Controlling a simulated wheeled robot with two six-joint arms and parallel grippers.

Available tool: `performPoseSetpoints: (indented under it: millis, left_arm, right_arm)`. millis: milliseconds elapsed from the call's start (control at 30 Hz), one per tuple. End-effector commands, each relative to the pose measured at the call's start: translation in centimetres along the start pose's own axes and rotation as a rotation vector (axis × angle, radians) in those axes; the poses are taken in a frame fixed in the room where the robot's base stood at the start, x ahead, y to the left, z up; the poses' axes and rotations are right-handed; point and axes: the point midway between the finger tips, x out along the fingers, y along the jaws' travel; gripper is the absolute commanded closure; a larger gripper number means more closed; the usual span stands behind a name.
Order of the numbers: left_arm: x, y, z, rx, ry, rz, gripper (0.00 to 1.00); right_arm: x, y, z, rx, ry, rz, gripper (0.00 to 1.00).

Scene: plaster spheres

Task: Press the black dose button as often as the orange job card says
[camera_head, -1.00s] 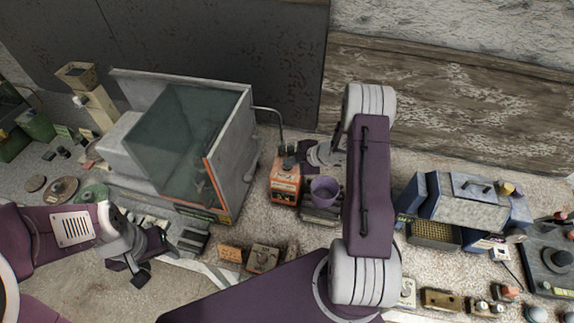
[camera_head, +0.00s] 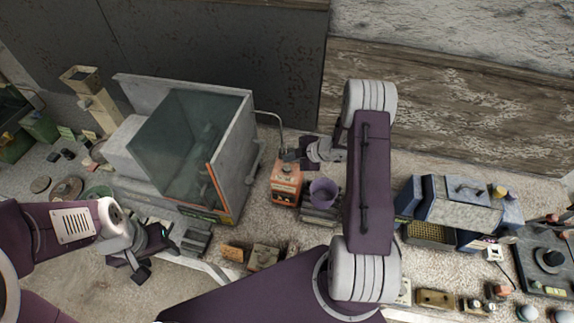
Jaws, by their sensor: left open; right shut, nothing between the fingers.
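An orange box-shaped dispenser (camera_head: 285,189) stands mid-table with a thin curved pipe behind it. My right gripper (camera_head: 288,156) is shut and empty, its dark tips at the top of this dispenser. A small dark patch on the dispenser's top, just below the tips, may be the black dose button; I cannot tell whether they touch. An orange card (camera_head: 232,253) lies in front; its writing is too small to read. My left gripper (camera_head: 150,257) is open and empty at the lower left, over the front of the table.
A purple cup (camera_head: 323,191) stands right of the dispenser. A large glass-fronted cabinet (camera_head: 190,140) stands to its left. A blue-grey machine (camera_head: 460,208) is at the right. Several small blocks line the front, and my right arm covers the middle.

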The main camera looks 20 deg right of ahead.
Motion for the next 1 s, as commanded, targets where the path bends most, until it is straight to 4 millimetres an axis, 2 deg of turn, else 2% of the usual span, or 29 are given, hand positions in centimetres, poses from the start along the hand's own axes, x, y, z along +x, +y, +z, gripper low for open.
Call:
performPoseSetpoints:
  millis: [33, 267, 1000]
  left_arm:
    - [-1.0, 0.0, -0.1, 0.0, 0.0, 0.0, 0.45]
    - [-2.9, 0.1, -0.3, 0.0, 0.0, 0.0, 0.45]
    - [-2.7, 0.1, -0.3, 0.0, 0.0, 0.0, 0.45]
  right_arm:
    - [-0.8, 0.6, -0.6, 0.0, 0.0, 0.0, 1.0]
    - [-2.2, 1.6, -1.6, 0.0, 0.0, 0.0, 1.0]
    - [-2.1, 1.5, -1.5, 0.0, 0.0, 0.0, 1.0]
